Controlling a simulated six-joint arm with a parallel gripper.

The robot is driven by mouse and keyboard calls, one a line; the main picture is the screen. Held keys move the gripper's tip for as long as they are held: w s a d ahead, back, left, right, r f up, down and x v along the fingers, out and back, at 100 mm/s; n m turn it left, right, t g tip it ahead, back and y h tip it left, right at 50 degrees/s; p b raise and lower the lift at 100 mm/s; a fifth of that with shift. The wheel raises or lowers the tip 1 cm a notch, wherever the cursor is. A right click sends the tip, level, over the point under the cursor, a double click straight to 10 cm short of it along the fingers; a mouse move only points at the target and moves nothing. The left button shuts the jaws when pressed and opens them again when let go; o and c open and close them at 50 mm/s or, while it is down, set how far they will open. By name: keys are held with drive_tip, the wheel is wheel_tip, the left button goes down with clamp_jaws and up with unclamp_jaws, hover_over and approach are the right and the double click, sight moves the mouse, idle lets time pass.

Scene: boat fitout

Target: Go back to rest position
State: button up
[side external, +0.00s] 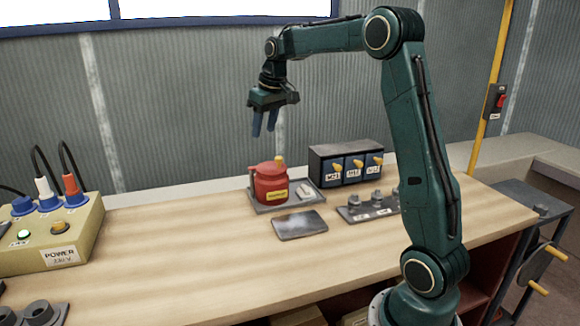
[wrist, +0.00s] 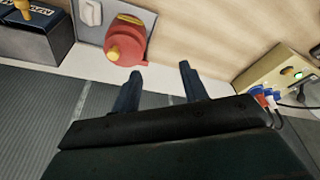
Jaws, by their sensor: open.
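My gripper (side external: 264,134) hangs above the back of the workbench, pointing down, with its fingers apart and nothing between them. In the wrist view my gripper (wrist: 160,73) also shows two separate fingers with bench and wall behind. A red pot (side external: 271,184) with a yellow label and a yellow knob stands on a grey tray (side external: 262,209) below my gripper. It also shows in the wrist view (wrist: 127,45), apart from the fingers. A pale block (side external: 305,191) lies on the same tray.
A drawer box (side external: 345,164) with yellow handles stands behind a row of grey knobs (side external: 369,207). A flat grey plate (side external: 299,224) lies on the wooden bench (side external: 190,250). A power box (side external: 55,235) with plugged cables is at left. The bench middle is clear.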

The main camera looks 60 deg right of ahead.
drive_tip(key=s+a+r+n+t, duration=0.1)
drive_tip(key=s+a+r, duration=0.1)
drive_tip(key=s+a, duration=0.5)
drive_tip(key=s+a+r, duration=0.2)
drive_tip(key=s+a, duration=0.3)
drive_tip(key=a, duration=0.4)
drive_tip(key=s+a+f, duration=0.3)
drive_tip(key=s+a, duration=0.1)
drive_tip(key=s, duration=0.3)
drive_tip(key=s+a+f+n+t, duration=0.1)
drive_tip(key=s+a+f, duration=0.2)
drive_tip(key=s, duration=0.5)
drive_tip(key=shift+a+f+t+y, duration=0.15)
drive_tip(key=shift+a+t+y, duration=0.15)
drive_tip(key=shift+a+y, duration=0.1)
